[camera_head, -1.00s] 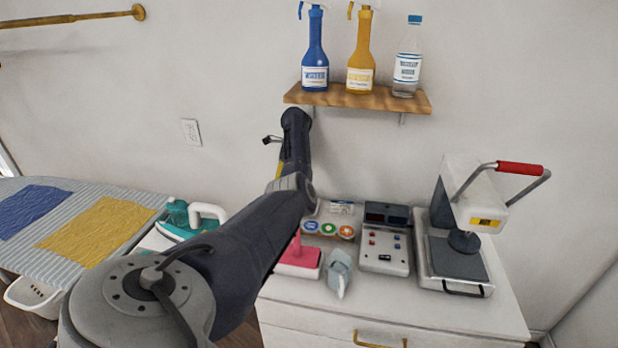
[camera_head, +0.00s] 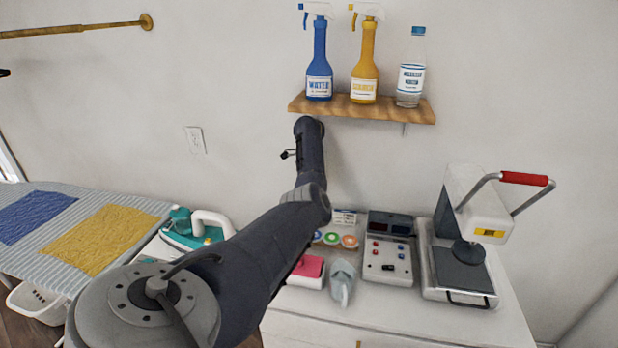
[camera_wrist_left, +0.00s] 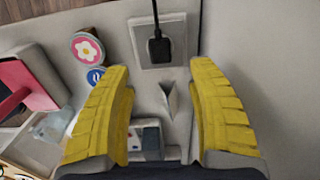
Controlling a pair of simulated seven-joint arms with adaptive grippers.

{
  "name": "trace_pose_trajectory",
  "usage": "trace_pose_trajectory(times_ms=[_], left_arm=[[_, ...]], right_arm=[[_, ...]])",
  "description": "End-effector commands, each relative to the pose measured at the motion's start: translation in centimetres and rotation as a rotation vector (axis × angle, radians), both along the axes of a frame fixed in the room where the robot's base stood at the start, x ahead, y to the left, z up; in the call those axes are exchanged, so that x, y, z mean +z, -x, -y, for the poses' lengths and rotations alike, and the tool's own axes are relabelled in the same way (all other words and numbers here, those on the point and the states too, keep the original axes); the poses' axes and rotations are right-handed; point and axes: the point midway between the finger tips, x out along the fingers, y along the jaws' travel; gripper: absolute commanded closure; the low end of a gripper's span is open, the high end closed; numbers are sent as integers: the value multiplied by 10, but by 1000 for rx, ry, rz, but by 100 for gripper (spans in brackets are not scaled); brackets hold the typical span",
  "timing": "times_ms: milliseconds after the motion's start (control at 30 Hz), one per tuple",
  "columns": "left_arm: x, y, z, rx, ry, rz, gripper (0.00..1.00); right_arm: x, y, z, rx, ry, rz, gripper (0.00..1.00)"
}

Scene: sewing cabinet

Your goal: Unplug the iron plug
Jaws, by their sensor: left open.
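In the left wrist view, a black plug (camera_wrist_left: 158,48) sits in a pale socket plate (camera_wrist_left: 178,28), its cord rising out of the top edge. My left gripper (camera_wrist_left: 160,72) has its two yellow fingers open and empty, one to each side, with the plug between and just beyond the tips. No contact shows. In the head view my left arm crosses the middle; its fingers and the plugged socket cannot be made out there. A teal and white iron (camera_head: 197,230) stands at the left, partly behind my arm. My right gripper is not in view.
A wooden shelf (camera_head: 365,108) with bottles is above my arm. A control box (camera_head: 388,262) and a heat press (camera_head: 458,265) stand on the white cabinet at the right. Another wall outlet (camera_head: 195,140) is bare. An ironing board (camera_head: 150,208) is at the left.

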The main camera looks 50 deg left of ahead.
Motion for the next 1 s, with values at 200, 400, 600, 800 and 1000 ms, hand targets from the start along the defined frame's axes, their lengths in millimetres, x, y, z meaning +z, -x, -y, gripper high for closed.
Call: trace_pose_trajectory(times_ms=[200, 400, 600, 800, 1000], left_arm=[[-20, 1, 0, -1, 0, -2, 42], [-44, 1, 0, -2, 1, -2, 42], [-64, 0, 1, 0, 3, 0, 42], [-79, 0, 0, 0, 2, 0, 42], [-86, 0, 0, 1, 0, 0, 42]], right_arm=[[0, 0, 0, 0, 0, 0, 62], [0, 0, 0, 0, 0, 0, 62], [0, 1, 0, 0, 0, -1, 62], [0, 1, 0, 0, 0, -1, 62], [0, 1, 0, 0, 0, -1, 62]])
